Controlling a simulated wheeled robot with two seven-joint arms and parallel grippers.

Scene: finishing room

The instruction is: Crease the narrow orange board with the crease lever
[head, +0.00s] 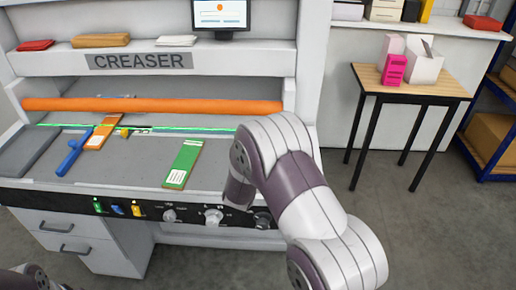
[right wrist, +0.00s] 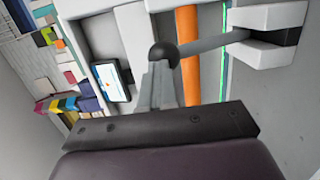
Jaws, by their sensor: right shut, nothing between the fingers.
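The narrow orange board (head: 102,133) lies on the creaser bed (head: 125,175) at the left, under the orange roller (head: 150,105), with a white label at its near end. In the right wrist view a grey lever (right wrist: 215,42) with a black ball knob (right wrist: 163,54) comes from the machine's right side; I take it for the crease lever. My right gripper (right wrist: 164,78) is shut and empty, its fingertips close to the knob; touching or apart, I cannot tell. In the head view my right arm hides this gripper and the lever. My left gripper is out of view.
A green board (head: 183,164) lies mid-bed. A blue T-shaped tool (head: 73,155) lies left of it. Knobs and coloured switches (head: 118,210) line the front panel. A small table (head: 410,85) with pink and white boxes stands at right. Open floor lies between.

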